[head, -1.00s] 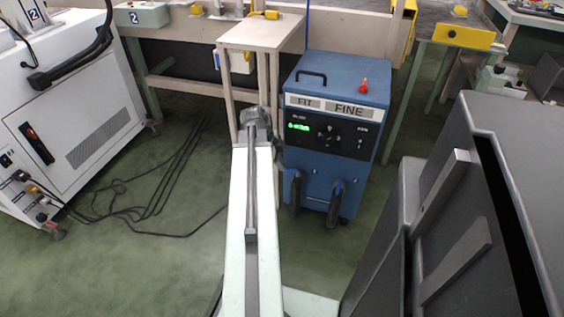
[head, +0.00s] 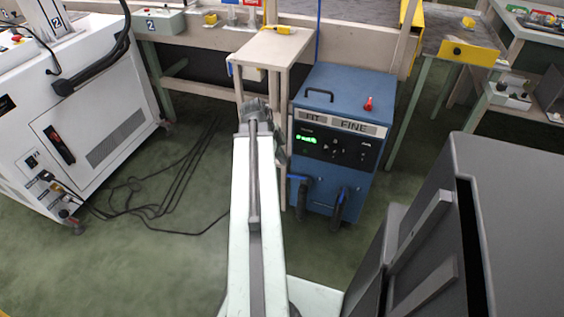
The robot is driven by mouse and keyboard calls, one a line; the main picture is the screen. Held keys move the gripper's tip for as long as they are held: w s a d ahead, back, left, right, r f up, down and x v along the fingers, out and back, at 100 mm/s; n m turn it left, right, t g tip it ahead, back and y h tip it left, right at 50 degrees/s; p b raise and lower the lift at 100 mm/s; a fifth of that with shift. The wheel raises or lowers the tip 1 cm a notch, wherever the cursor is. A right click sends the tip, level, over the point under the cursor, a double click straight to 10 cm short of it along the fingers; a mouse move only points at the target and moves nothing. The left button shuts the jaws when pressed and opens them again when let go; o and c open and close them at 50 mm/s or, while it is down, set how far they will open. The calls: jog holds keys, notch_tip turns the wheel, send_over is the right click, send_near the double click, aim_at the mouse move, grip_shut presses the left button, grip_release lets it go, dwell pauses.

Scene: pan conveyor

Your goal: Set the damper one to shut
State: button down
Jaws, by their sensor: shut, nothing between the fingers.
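No part marked as damper one can be made out in the head view. The blue machine (head: 340,88) stands just right of my arm's end, labelled FIT and FINE. Its dark front panel has a green display (head: 306,140) and knobs, and a red part (head: 368,104) stands on its top. My gripper (head: 256,106) is shut and empty at the far end of my pale arm, in front of the small wooden table. Its fingertips are small and partly hidden.
The small wooden table (head: 272,46) stands behind my gripper. A white cabinet (head: 95,125) is at left, with black cables (head: 165,190) on the green floor beside it. A large dark grey cabinet (head: 500,190) fills the lower right.

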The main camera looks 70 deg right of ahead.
jog(key=b, duration=0.8)
send_near(293, 176)
notch_tip(293, 176, down, 3)
jog(key=s, duration=0.2)
jog(key=f+b, duration=0.2)
jog(key=d+f+b, duration=0.1)
jog(key=shift+w+d, duration=0.1)
jog(key=shift+w, duration=0.2)
jog(key=shift+d+r, duration=0.1)
jog(key=shift+s, duration=0.1)
